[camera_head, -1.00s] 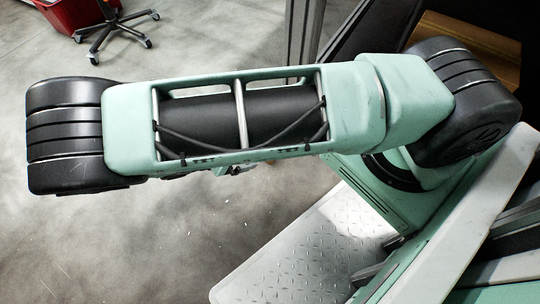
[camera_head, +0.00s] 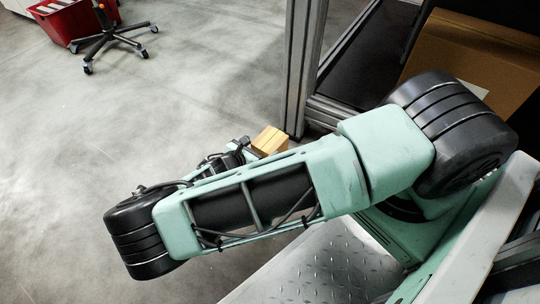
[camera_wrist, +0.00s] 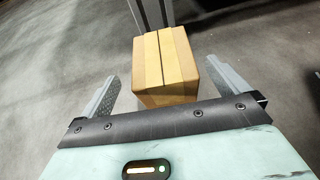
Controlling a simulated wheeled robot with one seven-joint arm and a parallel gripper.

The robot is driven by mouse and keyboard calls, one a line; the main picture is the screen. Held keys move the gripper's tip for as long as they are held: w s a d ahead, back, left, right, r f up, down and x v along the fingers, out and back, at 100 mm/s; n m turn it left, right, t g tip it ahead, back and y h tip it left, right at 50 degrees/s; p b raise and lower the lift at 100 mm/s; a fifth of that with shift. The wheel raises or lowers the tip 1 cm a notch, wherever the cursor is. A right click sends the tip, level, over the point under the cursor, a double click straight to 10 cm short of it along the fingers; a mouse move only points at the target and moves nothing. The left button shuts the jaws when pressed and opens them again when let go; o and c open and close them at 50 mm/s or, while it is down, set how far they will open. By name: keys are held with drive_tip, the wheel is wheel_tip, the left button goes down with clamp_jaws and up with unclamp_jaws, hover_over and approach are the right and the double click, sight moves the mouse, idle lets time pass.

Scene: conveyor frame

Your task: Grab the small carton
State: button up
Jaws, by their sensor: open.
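The small carton (camera_wrist: 165,62) is a light brown box with a tape seam along its top. In the wrist view it stands on the grey floor ahead of my gripper (camera_wrist: 165,88), roughly centred between the two fingers. My gripper is open and empty, with one finger on each side of the carton's near end in the picture. I cannot tell whether either finger touches it. In the head view the carton (camera_head: 270,140) shows just beyond my forearm, partly hidden by it.
A metal frame post (camera_head: 304,70) stands close behind the carton. A large cardboard box (camera_head: 470,55) is at the upper right. A chair base (camera_head: 112,38) and a red bin (camera_head: 70,20) are at the upper left. The floor at left is clear.

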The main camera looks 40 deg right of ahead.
sight(269, 140)
drive_tip(key=b+x, duration=0.4)
drive_tip(key=x, duration=0.2)
drive_tip(key=shift+s, duration=0.15)
drive_tip(key=shift+d+r, duration=0.1)
drive_tip(key=shift+d, duration=0.3)
drive_tip(key=c, duration=1.3)
